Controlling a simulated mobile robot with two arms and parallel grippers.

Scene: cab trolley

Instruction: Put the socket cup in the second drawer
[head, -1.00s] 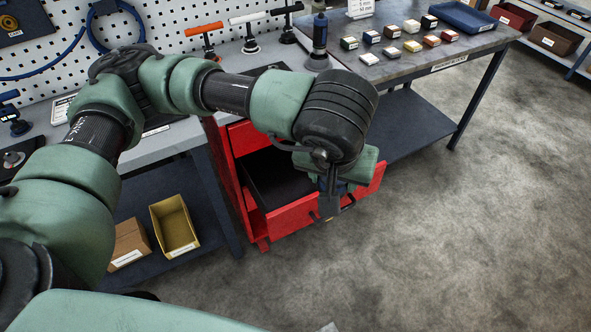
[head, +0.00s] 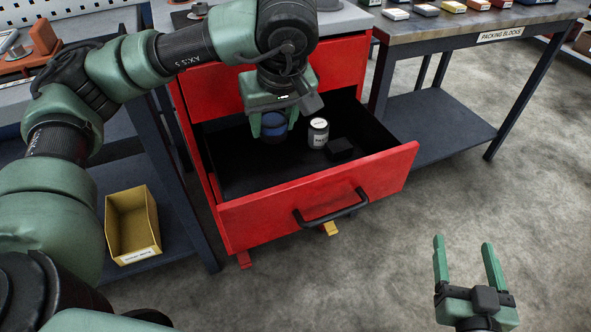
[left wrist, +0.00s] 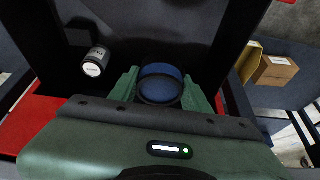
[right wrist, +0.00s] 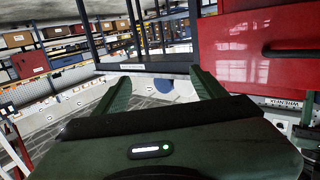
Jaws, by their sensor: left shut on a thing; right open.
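The socket cup (head: 273,126), blue with dark bands, is between the fingers of my left gripper (head: 274,130). The left wrist view also shows the cup (left wrist: 160,84) gripped between both green fingers. My left gripper is shut on it, inside the outline of the open red drawer (head: 330,195), toward the drawer's back left. This drawer sits under a closed red drawer (head: 215,92). I cannot tell whether the cup touches the drawer floor. My right gripper (head: 464,244) is open and empty, over the floor at right.
A white-labelled jar (head: 318,133) and a small black block (head: 340,150) are in the drawer, right of the cup. A yellow bin (head: 132,225) is on the lower shelf at left. A packing bench (head: 480,30) stands at right.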

